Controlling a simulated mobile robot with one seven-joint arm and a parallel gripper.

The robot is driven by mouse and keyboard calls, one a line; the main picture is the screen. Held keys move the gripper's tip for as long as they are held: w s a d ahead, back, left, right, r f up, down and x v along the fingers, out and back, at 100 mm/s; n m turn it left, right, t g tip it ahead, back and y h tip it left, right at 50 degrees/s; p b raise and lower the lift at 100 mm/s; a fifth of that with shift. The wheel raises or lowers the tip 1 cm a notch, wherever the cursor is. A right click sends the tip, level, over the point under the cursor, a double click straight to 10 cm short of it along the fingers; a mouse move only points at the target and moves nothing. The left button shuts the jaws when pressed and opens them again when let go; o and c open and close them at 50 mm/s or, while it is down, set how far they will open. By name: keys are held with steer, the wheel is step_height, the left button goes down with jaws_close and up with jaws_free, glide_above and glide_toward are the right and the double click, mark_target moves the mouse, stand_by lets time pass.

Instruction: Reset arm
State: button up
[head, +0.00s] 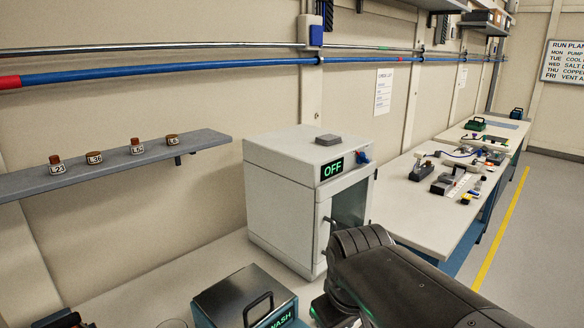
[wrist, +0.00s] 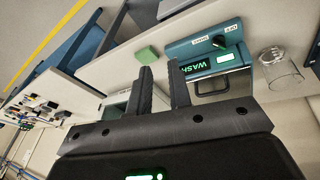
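My gripper (wrist: 160,92) shows in the wrist view with its two dark fingers apart and nothing between them. Beyond the fingertips in that view are the teal washer (wrist: 205,45) with a lit WASH display and a green block (wrist: 146,54) on the pale bench. In the head view my dark arm reaches in from the lower right, in front of the bench. The fingers are hidden in the head view.
A white cabinet (head: 278,190) marked OFF stands close beside my arm. The washer (head: 240,300) is at the front, with a glass beaker (wrist: 280,72) next to it. A wall shelf (head: 110,166) holds several small jars. A cluttered bench (head: 425,215) runs along the right; the floor (head: 545,230) is clear.

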steer(key=s+d+m+t, duration=0.2)
steer(key=s+d+m, duration=0.3)
steer(key=s+d, duration=0.1)
steer(key=shift+s+d+r+m, duration=0.2)
steer(key=shift+s+r+m, duration=0.05)
steer(key=shift+r+m, duration=0.2)
stand_by(0.4)
